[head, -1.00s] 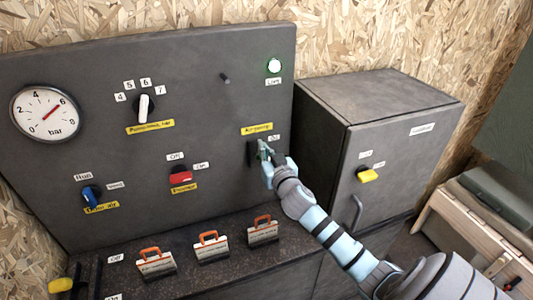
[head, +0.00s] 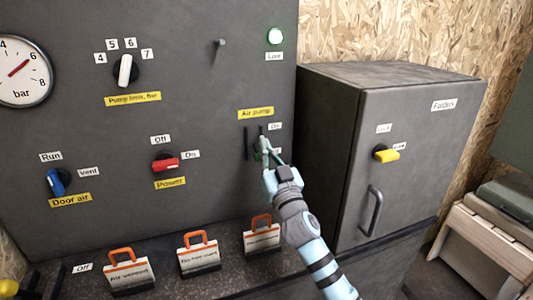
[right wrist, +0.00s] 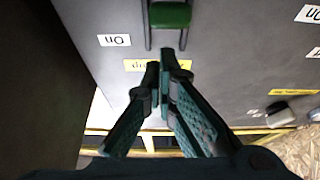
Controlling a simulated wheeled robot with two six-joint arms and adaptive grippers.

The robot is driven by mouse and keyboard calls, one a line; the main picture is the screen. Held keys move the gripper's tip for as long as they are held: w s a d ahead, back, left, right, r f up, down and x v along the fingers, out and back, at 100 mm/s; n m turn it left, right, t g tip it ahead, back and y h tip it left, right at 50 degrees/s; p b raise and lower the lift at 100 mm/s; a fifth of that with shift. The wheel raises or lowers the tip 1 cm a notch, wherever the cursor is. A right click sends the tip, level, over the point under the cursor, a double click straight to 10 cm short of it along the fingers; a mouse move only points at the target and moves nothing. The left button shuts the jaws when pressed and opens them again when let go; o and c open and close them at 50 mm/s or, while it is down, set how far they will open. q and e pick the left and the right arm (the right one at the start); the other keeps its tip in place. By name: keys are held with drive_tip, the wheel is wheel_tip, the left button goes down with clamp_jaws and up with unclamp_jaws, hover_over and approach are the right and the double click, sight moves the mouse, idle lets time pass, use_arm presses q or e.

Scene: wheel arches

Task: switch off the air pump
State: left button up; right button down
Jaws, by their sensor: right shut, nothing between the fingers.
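The air pump switch is a green handle (right wrist: 170,15) between two dark vertical rails on the grey panel, under the yellow "Air pump" label (head: 256,113). An "On" label (head: 275,126) is beside the rails' upper part. The handle stands lower, level with another label (head: 277,151) partly hidden by my gripper. My right gripper (head: 264,149) is shut and empty at the switch and covers part of it. In the right wrist view, which is upside down, its fingertips (right wrist: 167,58) lie between the yellow label and the handle; contact is unclear. My left gripper is not in view.
A red power knob (head: 166,163), blue door air knob (head: 56,182) and pressure gauge (head: 20,70) share the panel. Orange-handled tags (head: 199,252) stand on the ledge below. A grey cabinet (head: 420,150) stands right.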

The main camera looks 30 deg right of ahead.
wheel_tip(320, 180, up, 4)
drive_tip(key=s+p, duration=0.1)
drive_tip(key=p, duration=0.3)
drive_tip(key=s+a+f+b, duration=0.1)
drive_tip(key=s+f+b, duration=0.4)
drive_tip(key=s+f, duration=0.2)
drive_tip(key=shift+s+a+f, duration=0.2)
drive_tip(key=shift+s+a, duration=0.05)
drive_tip(key=shift+s, duration=0.15)
